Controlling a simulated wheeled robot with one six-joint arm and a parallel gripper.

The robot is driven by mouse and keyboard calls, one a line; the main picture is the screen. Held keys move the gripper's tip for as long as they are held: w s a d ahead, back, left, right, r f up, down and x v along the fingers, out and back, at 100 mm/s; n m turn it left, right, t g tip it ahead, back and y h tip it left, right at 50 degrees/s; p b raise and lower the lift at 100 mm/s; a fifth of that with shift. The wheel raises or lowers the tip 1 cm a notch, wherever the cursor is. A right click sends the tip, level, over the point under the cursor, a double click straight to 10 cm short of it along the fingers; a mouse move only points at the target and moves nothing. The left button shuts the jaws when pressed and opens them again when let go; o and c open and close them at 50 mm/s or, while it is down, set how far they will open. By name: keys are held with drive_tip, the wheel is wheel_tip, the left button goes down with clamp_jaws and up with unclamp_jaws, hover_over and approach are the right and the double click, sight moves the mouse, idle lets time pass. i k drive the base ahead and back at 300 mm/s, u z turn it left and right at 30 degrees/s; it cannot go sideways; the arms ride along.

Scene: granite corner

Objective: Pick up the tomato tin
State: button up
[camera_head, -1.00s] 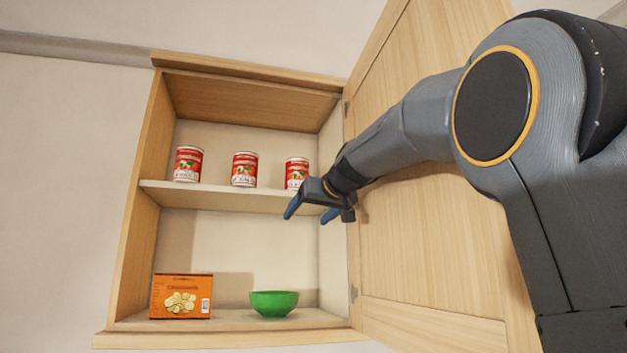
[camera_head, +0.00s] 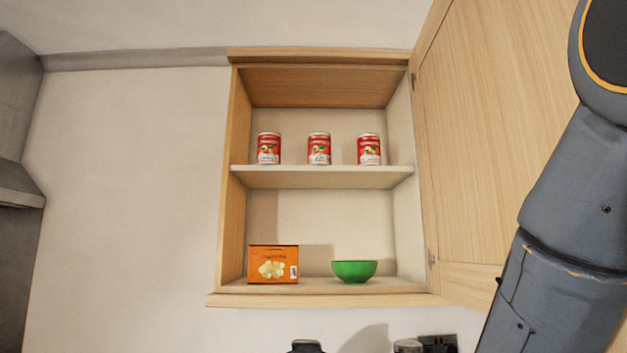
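Three similar red-and-white tomato tins stand upright in a row on the upper shelf (camera_head: 320,178) of the open wall cabinet. They are a left tin (camera_head: 269,149), a middle tin (camera_head: 319,149) and a right tin (camera_head: 369,149), with clear gaps between them. Nothing stands in front of them. My arm passes down the right side of the picture, in front of the cabinet door and apart from the tins. I cannot make out my gripper in this view, so its state is hidden.
The cabinet door (camera_head: 480,150) stands open on the right. An orange box (camera_head: 273,264) and a green bowl (camera_head: 354,271) sit on the lower shelf. Dark and grey objects, cut off and unclear, show at the bottom edge. Dark grey units (camera_head: 15,190) stand at far left.

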sight(269, 142)
drive_tip(key=k, duration=0.35)
drive_tip(key=z, duration=1.2)
drive_tip(key=k, duration=0.85)
drive_tip(key=u, duration=1.25)
drive_tip(key=i, duration=0.5)
